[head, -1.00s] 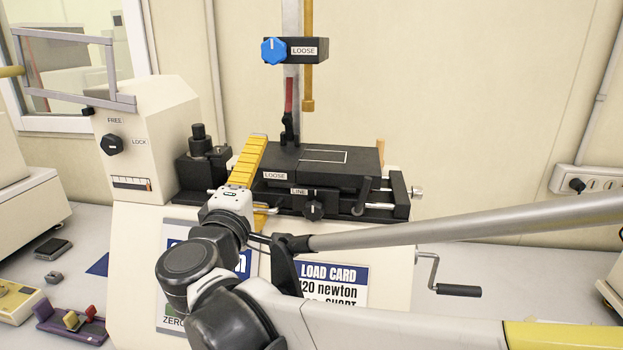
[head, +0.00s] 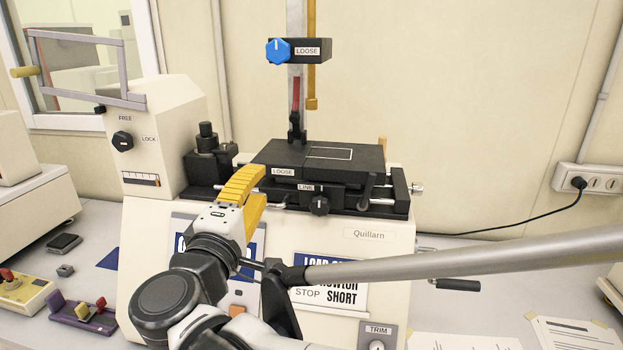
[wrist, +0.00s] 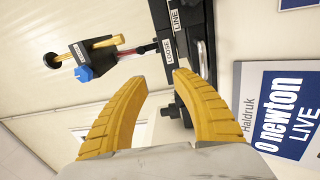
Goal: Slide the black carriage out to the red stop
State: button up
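The black carriage (head: 335,158) is a flat dark block with a white outlined rectangle on top and a LOOSE label on its front. It sits on the black rail bed of the cream machine. My gripper (head: 261,184) has yellow fingers, spread apart, by the carriage's front left corner. In the wrist view my gripper (wrist: 159,82) is open with nothing between the fingertips, and the LOOSE label of the carriage (wrist: 166,35) shows just beyond them. Whether a finger touches the carriage cannot be told. I cannot identify a red stop with certainty; a red strip (head: 296,93) shows on the upright post.
A black knob (head: 319,205) sits below the LINE label. A black clamp block with a blue knob (head: 278,51) is on the post above. A FREE/LOCK dial (head: 122,141) is at left. Cards and a crank handle (head: 457,285) are low on the machine's front and right.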

jog(key=s+f, duration=0.1)
jog(key=s, duration=0.6)
dwell(0.4)
jog(key=shift+a, duration=0.1)
dwell(2.7)
